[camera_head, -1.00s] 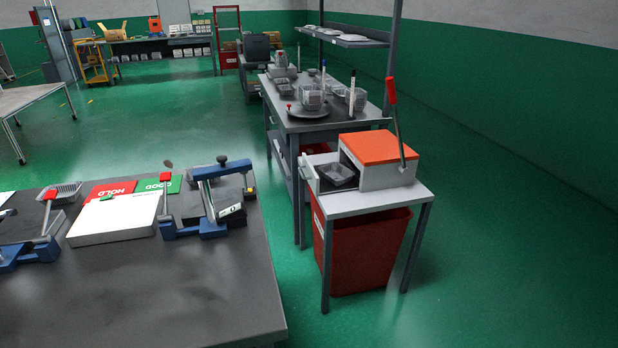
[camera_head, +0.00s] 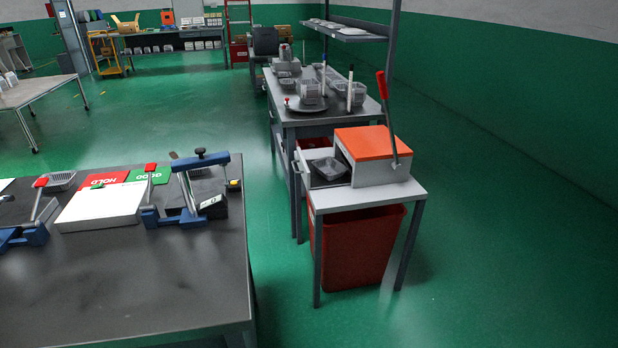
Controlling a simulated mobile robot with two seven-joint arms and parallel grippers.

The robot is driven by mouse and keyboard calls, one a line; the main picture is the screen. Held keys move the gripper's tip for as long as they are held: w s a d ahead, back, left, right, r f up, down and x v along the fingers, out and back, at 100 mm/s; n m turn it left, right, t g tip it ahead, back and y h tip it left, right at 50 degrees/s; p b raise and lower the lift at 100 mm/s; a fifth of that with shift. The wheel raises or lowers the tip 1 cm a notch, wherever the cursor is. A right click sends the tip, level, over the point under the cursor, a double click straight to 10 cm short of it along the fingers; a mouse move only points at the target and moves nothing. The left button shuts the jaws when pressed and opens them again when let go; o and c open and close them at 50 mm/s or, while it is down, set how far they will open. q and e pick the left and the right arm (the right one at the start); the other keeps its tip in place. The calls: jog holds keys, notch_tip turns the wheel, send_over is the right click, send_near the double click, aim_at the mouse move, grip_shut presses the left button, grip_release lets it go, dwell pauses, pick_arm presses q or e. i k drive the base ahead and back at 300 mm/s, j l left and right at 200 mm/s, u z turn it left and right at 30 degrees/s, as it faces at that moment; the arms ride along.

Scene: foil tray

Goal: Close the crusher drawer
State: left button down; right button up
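The crusher (camera_head: 374,160) is a light grey box with an orange top and a long lever with a red grip (camera_head: 382,86) that stands up on its right side. It sits on a small white-topped table. Its drawer (camera_head: 305,168) sticks out to the left of the box, open. A dark grey foil tray (camera_head: 329,168) sits in the drawer. Neither of my grippers shows in the head view.
A red bin (camera_head: 352,245) stands under the crusher's table. A dark workbench (camera_head: 130,290) with blue clamp fixtures (camera_head: 185,200) fills the lower left. Green floor (camera_head: 282,260) lies open between them. A shelved bench (camera_head: 318,116) with clear containers stands behind the crusher.

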aim_at(312, 180)
jog(key=i+l, duration=0.1)
jog(key=l, duration=0.8)
jog(key=i+l, duration=0.15)
jog(key=i+l+u, duration=0.15)
jog(key=l, duration=0.25)
jog(key=i+l, duration=0.1)
jog(key=l, duration=0.15)
jog(key=i+l+u, duration=0.1)
jog(key=i+l, duration=0.15)
jog(key=i, duration=0.25)
jog(key=i+l+u, duration=0.15)
jog(key=i+l, duration=0.15)
jog(key=i, duration=0.2)
